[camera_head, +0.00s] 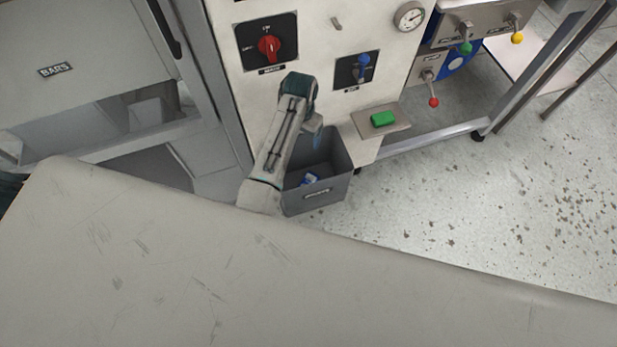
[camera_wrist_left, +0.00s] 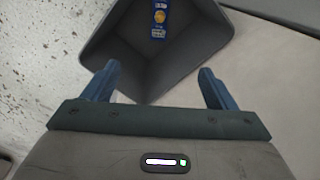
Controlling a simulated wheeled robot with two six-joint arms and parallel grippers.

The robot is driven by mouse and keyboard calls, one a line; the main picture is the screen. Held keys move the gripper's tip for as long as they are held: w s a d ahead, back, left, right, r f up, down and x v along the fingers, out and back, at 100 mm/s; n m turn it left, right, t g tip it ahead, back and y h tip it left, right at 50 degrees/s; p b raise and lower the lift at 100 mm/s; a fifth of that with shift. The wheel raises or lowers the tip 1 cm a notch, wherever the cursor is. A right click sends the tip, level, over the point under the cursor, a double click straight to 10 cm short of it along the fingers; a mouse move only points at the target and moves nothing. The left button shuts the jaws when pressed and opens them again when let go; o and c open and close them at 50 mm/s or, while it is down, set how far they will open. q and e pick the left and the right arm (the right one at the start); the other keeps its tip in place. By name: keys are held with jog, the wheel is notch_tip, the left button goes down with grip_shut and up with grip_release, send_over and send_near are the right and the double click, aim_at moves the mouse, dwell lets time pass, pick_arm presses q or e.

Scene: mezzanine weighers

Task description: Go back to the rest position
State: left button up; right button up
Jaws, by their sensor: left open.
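My left gripper (camera_head: 318,135) is over the grey bin (camera_head: 318,198), which stands on the floor against the white machine panel. In the left wrist view my left gripper (camera_wrist_left: 157,85) has its two blue fingers wide apart with nothing between them. The bin (camera_wrist_left: 205,50) opens beyond the fingertips. A small blue and white packet (camera_head: 310,179) lies inside the bin, and it also shows in the left wrist view (camera_wrist_left: 159,18), apart from the fingers. My right gripper is not in view.
The panel (camera_head: 300,80) carries a red rotary knob (camera_head: 269,46), a blue handle (camera_head: 363,66) and a dial gauge (camera_head: 409,17). Speckled floor (camera_head: 480,200) is free to the right.

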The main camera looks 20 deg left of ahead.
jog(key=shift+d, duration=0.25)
